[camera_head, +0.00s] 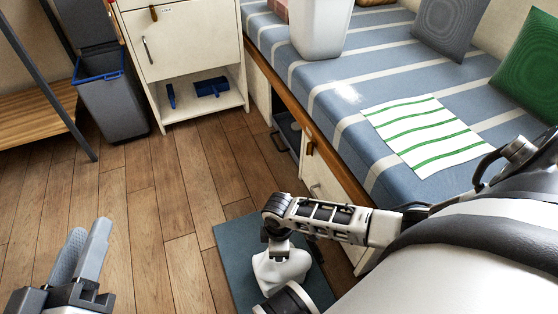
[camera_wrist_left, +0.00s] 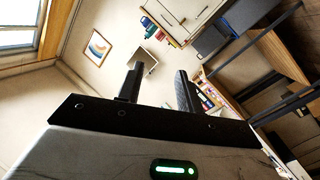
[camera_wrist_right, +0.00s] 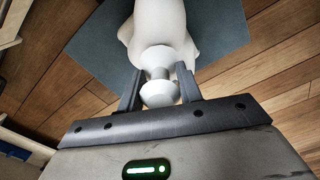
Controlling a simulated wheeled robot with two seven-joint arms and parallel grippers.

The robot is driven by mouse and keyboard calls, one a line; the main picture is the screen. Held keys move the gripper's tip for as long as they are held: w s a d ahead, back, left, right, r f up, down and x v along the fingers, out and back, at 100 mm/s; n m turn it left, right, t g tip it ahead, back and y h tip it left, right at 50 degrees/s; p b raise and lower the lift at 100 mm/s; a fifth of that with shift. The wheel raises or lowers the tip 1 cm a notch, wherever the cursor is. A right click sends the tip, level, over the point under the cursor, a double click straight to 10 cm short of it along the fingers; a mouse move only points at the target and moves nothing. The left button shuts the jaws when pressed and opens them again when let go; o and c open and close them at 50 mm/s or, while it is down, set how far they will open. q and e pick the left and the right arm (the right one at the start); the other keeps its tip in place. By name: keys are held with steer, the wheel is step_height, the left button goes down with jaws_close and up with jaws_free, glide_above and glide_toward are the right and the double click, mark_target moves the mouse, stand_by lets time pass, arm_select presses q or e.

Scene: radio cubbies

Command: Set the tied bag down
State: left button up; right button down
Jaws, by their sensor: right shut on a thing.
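The tied bag (camera_wrist_right: 160,25) is white and rounded, with a narrow neck and a round knob at its top. It shows in the right wrist view in front of a blue-grey mat (camera_wrist_right: 85,45); I cannot tell whether it touches the mat. My right gripper (camera_wrist_right: 157,82) is shut on the neck of the bag.
A striped bench (camera_head: 390,60) with a green-striped cloth (camera_head: 428,135) and a white bin (camera_head: 320,30) is at the right. A white cabinet (camera_head: 190,45) and a grey bin (camera_head: 112,100) stand at the back. The wooden floor left of the mat is clear.

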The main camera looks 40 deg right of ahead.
arm_select(q)
steer(key=shift+f, duration=0.2)
arm_select(e)
steer(key=c, duration=0.9)
jaws_free()
steer(key=shift+f, duration=0.1)
steer(key=shift+c, duration=0.2)
steer(key=shift+r, duration=0.3)
step_height(320, 180, up, 3)
steer(key=shift+f+p, duration=0.15)
steer(key=shift+p, duration=0.9)
step_height(320, 180, up, 8)
steer(key=p, duration=0.4)
arm_select(q)
steer(key=shift+s+a+f+m+g+y+p, duration=0.15)
steer(key=shift+a+f+m+g+y, duration=0.1)
steer(key=shift+f+m+g+y, duration=0.15)
steer(key=shift+s+a+f+m+g+y+p, duration=0.1)
steer(key=shift+s+a+f+m+g+y, duration=0.15)
steer(key=shift+f+y, duration=0.25)
steer(key=shift+s+a+f+m+g+y+p, duration=0.1)
steer(key=shift+a+f+m+g+y, duration=0.15)
steer(key=shift+f+g+y, duration=0.2)
arm_select(e)
steer(key=shift+r, duration=0.5)
